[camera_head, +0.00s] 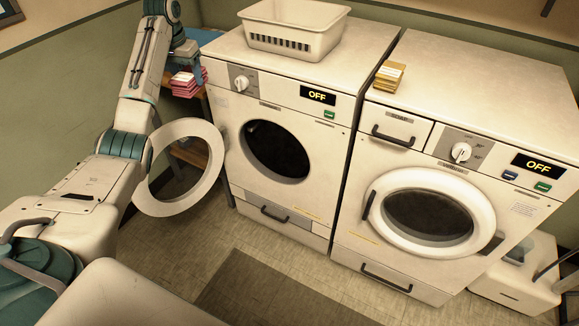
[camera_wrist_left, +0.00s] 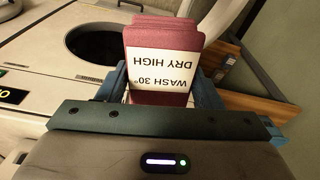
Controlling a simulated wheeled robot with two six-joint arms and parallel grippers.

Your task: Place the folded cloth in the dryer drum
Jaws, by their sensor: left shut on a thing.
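A dark red folded cloth (camera_wrist_left: 160,52) with a white label reading "WASH 30° DRY HIGH" sits between the blue fingers of my left gripper (camera_head: 187,66). The gripper is shut on it. In the head view the cloth (camera_head: 184,84) shows at the upper left, left of the dryer (camera_head: 238,77). The dryer's dark drum opening (camera_head: 277,150) is uncovered. Its round door (camera_head: 143,190) stands swung open to the left. The drum opening also shows at the upper left of the left wrist view (camera_wrist_left: 94,43). My right gripper is in neither view.
A white basket (camera_head: 322,46) stands on the dryer. A yellow folded stack (camera_head: 389,76) lies on the neighbouring machine (camera_head: 480,95), whose round door (camera_head: 482,217) is shut. Wooden shelving (camera_head: 190,152) stands behind the open door. The floor (camera_head: 190,262) in front is clear. Both displays read OFF.

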